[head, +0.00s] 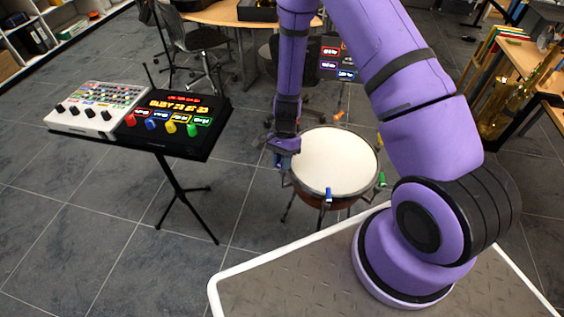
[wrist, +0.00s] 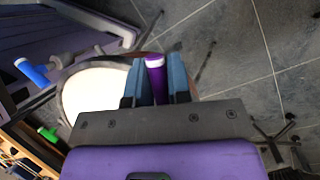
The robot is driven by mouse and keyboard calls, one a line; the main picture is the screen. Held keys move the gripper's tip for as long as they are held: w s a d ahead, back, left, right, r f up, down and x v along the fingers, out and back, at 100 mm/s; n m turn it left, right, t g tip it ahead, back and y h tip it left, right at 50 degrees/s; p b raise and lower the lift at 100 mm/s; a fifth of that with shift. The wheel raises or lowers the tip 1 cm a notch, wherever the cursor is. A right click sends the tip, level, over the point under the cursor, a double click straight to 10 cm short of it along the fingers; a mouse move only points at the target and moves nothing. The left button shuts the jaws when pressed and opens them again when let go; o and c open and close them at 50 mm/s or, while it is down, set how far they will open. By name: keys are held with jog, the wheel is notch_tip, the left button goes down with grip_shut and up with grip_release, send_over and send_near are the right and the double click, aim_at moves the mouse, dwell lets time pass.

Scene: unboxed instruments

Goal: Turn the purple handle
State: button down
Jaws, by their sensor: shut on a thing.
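The purple handle (wrist: 156,82) has a white end and stands at the rim of a round drum with a pale head (head: 335,162). In the wrist view it sits between the two blue-grey fingers of my gripper (wrist: 155,80), which is shut on it. In the head view my gripper (head: 284,150) is at the drum's left rim and hides the handle. The drum head also shows in the wrist view (wrist: 88,98), to the left of the fingers.
Other handles ring the drum: blue (head: 327,195), green (head: 382,180), orange (head: 338,115) and yellow (head: 379,138). A black stand (head: 172,185) at left carries a control panel (head: 176,122) and a white mixer (head: 97,108). Tiled floor lies clear between stand and drum.

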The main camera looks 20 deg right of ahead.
jog(key=n+h, duration=0.1)
jog(key=n, duration=0.2)
jog(key=n+g+h, duration=0.1)
jog(key=n, duration=0.2)
jog(key=shift+s+d+h, duration=0.1)
jog(key=shift+d+h, duration=0.05)
jog(key=shift+h, duration=0.15)
jog(key=shift+n, duration=0.4)
jog(key=c, duration=1.1)
grip_release()
jog(key=shift+r, duration=0.1)
jog(key=shift+w+r, duration=0.2)
jog(key=v, duration=1)
jog(key=shift+r, duration=0.1)
